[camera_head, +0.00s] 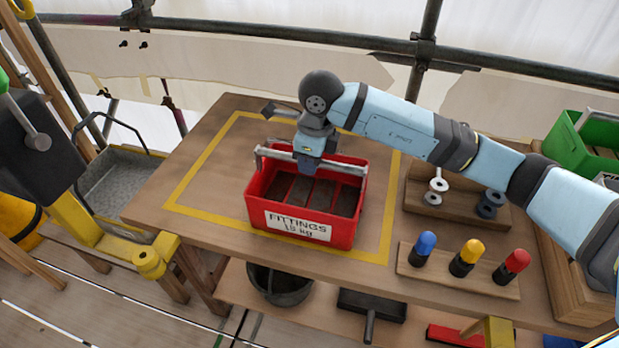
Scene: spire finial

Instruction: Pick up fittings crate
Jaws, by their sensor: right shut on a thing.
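The fittings crate (257,209) is a red open box with a white label reading "FITTINGS 15 kg". It stands on the wooden bench inside a yellow taped outline and has dark compartments inside. A grey bar handle (341,166) runs across its top. My right gripper (308,164) reaches in from the right and is shut on the handle near its middle. The fingertips are partly hidden. My left gripper is not in view.
A rack with blue, yellow and red capped tools (470,253) stands right of the crate. Behind it is a wooden tray with metal rings (437,187). A green crate (575,140) is at far right. The bench (160,192) is clear left of the crate. Scaffold tubes run behind.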

